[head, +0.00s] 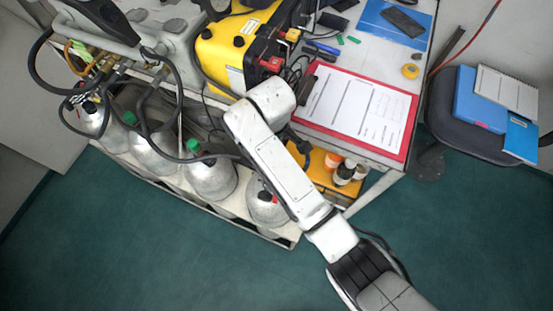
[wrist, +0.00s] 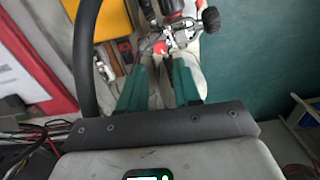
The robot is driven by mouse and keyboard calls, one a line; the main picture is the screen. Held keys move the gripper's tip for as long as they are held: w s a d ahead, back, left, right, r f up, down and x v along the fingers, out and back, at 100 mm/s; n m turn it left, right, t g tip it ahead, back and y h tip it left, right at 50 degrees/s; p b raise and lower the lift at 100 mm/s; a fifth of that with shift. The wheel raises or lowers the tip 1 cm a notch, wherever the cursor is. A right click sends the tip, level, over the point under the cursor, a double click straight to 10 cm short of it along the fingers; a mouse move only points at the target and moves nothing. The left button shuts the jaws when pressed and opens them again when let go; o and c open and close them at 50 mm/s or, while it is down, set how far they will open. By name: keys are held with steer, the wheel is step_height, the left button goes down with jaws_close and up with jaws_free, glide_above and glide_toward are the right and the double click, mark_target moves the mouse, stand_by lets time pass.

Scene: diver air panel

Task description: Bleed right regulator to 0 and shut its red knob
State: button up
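In the wrist view my gripper (wrist: 156,68) has two teal fingers, held apart with a gap between them. Just beyond the tips is a metal regulator fitting (wrist: 160,44). A black round knob (wrist: 211,19) is at the fitting's right. In the head view the rightmost silver cylinder (head: 266,212) has a red top, partly behind my arm. My gripper is hidden there by the arm. No gauge reading is legible.
Several cylinders with green knobs (head: 193,146) stand in the rack to the left, with black hoses (head: 176,90) over them. The cart holds a yellow case (head: 222,50) and red clipboard (head: 409,132). A chair (head: 440,118) stands right. Green floor (head: 180,260) is open in front.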

step_height(320, 180, down, 7)
steer(key=shift+f, duration=0.2)
stand_by(0.3)
jaws_close()
